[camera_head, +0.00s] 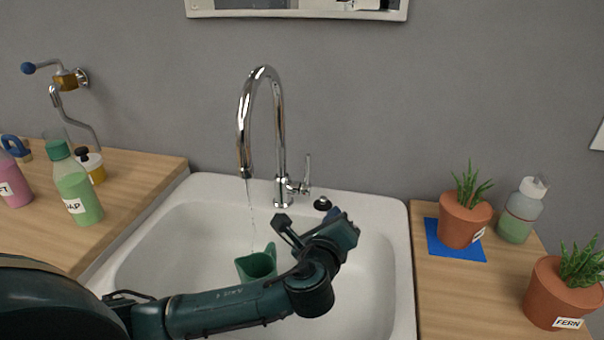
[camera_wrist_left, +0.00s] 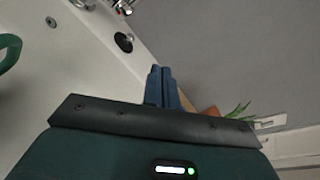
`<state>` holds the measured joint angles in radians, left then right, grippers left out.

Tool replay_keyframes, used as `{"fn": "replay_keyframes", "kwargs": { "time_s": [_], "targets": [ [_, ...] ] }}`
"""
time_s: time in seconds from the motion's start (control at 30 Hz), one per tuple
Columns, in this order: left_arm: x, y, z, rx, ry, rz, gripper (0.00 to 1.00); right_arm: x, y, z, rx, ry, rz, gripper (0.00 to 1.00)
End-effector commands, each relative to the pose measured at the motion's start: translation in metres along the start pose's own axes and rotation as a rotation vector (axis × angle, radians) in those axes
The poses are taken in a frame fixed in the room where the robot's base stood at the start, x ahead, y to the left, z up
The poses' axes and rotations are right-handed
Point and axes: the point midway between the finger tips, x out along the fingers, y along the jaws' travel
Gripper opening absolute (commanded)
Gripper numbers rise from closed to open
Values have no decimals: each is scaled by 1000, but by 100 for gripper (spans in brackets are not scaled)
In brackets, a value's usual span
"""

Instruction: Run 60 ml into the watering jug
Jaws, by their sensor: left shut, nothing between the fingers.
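The green watering jug (camera_head: 257,262) stands in the white sink basin, its lower part hidden behind my left arm. Its rim and handle also show at the left edge of the left wrist view (camera_wrist_left: 10,48). The chrome tap (camera_head: 281,150) arches over the basin, and a thin stream of water (camera_head: 250,215) falls from its spout toward the jug. The tap's side lever (camera_head: 306,175) points up. My left gripper (camera_head: 335,213) is over the basin, to the right of the jug and in front of the lever. Its blue fingers (camera_wrist_left: 162,86) are together and empty. My right gripper is not in view.
A black knob (camera_head: 322,203) sits on the sink's back rim (camera_head: 385,203). Potted plants (camera_head: 463,220) and a pump bottle (camera_head: 520,212) stand on the right counter. Several bottles, including a green soap bottle (camera_head: 80,197), stand on the left counter. A wall tap (camera_head: 68,80) is above them.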

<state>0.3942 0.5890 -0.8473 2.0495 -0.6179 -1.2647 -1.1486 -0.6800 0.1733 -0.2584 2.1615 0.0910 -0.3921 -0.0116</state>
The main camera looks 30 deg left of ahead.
Motion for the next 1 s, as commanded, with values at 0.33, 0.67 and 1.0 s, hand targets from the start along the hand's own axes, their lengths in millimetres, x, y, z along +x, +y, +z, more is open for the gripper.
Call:
{"fn": "replay_keyframes", "kwargs": {
  "time_s": [0.33, 0.67, 1.0],
  "targets": [
    [-27, -30, -43, -1566, 467, 131, 0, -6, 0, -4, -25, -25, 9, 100],
    [-44, 5, 24, 3012, -591, -252, 0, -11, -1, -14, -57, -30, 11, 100],
    [-60, 63, 82, 2314, -414, -45, 0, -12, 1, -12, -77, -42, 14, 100]
  ]
}}
